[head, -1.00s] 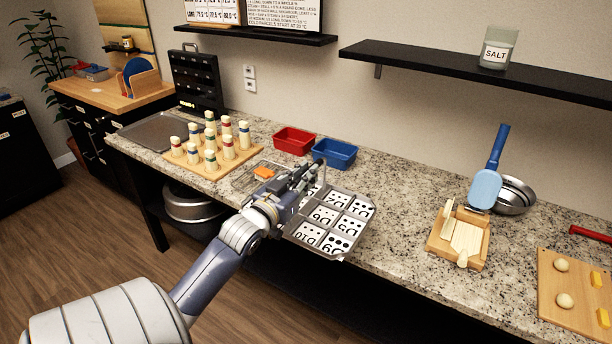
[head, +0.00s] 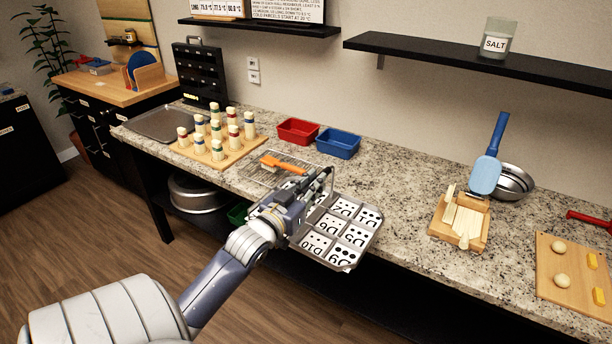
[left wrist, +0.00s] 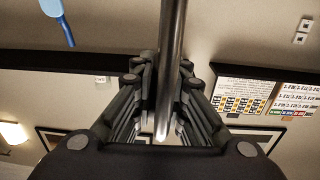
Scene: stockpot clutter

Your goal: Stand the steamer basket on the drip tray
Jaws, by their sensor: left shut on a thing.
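My left gripper (head: 322,180) is shut on a thin metal handle; in the left wrist view the rod (left wrist: 171,70) runs between the fingers. The handle appears to belong to a grey metal divided basket (head: 352,262), which I take for the steamer basket. It is tilted over the counter's front edge, and its compartments show white panels with black dots and letters. Its far side is partly hidden by the gripper. A flat grey tray (head: 160,123), probably the drip tray, lies at the counter's left end and looks empty. My right gripper is not in view.
A pegged board (head: 238,153) stands beside the grey tray. A wire rack (head: 258,172) with an orange-handled tool (head: 285,163) lies nearer the basket. Red (head: 298,131) and blue (head: 338,142) bins stand behind. The counter's middle (head: 395,190) is clear.

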